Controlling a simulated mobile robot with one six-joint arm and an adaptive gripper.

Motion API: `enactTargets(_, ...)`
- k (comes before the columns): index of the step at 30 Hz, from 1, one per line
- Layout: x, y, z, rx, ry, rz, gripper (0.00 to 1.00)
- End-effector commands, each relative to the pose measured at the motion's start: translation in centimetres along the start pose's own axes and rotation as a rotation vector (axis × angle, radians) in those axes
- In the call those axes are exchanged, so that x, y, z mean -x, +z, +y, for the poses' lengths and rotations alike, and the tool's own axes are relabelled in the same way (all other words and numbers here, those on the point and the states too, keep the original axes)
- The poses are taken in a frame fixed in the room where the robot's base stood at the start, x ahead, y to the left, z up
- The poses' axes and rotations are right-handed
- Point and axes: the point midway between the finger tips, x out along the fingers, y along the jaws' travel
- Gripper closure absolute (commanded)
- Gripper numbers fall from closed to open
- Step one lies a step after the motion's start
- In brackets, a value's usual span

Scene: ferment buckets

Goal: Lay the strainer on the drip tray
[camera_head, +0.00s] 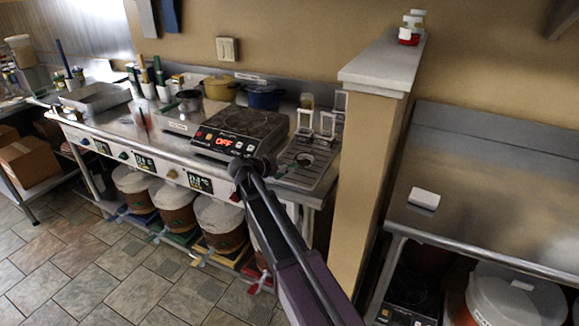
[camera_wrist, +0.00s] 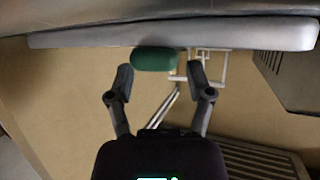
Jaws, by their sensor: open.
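The drip tray (camera_head: 303,172) is a slotted metal tray at the right end of the steel counter, beside the tan partition. Its dark slats (camera_wrist: 250,160) also show at the lower right of the wrist view. My gripper (camera_wrist: 160,76) is open. A rounded green piece (camera_wrist: 155,59) lies at its fingertips, nearly filling the gap; I cannot tell whether they touch. Thin metal rods (camera_wrist: 166,106) show just below it. The green piece may belong to the strainer, but no mesh or bowl is clear. In the head view my gripper cannot be made out clearly past my dark arm.
White wire frames (camera_head: 327,124) stand at the tray's back. The hot plate (camera_head: 240,132) reading OFF sits left of the tray. The partition (camera_head: 362,180) closes off the tray's right side. Pots and utensil cups crowd the counter's back. Lidded buckets (camera_head: 220,222) stand below.

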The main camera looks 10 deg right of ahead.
Motion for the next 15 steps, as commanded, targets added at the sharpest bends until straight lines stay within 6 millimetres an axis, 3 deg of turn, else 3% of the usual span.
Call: enactTargets(15, 8.2, -0.3, 0.1, 0.001, -0.002, 0.0, 0.32)
